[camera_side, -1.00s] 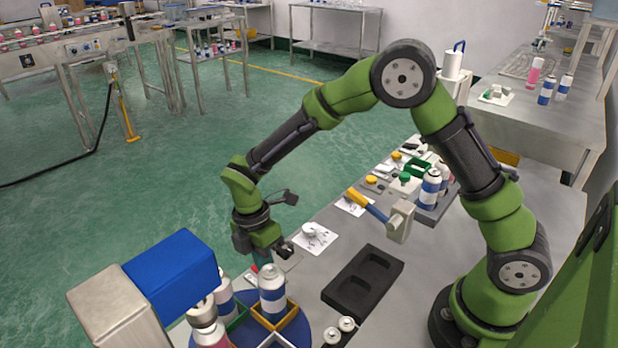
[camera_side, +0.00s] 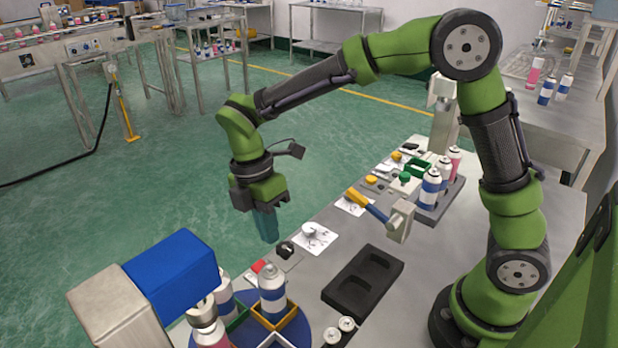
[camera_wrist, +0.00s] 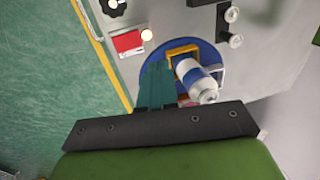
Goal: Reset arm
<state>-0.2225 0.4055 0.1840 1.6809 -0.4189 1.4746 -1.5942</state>
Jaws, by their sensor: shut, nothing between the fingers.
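My gripper (camera_side: 265,224) hangs in the air near the table's left edge, its teal fingers pointing down and shut with nothing between them. In the wrist view the fingers (camera_wrist: 157,84) show over the blue turntable (camera_wrist: 211,55). A white-and-blue can (camera_side: 272,290) stands in a yellow holder (camera_side: 287,317) on the turntable (camera_side: 302,323); it also shows in the wrist view (camera_wrist: 194,78). My gripper is above and apart from the can. A black knob (camera_side: 285,250) and a red button (camera_side: 258,266) sit on the table below my gripper.
A blue-and-grey machine head (camera_side: 172,270) stands at the front left. A black tray with two recesses (camera_side: 363,280) lies on the table. A yellow-and-blue lever (camera_side: 368,206) stands behind it. Several cans (camera_side: 430,187) stand in a rack at the right.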

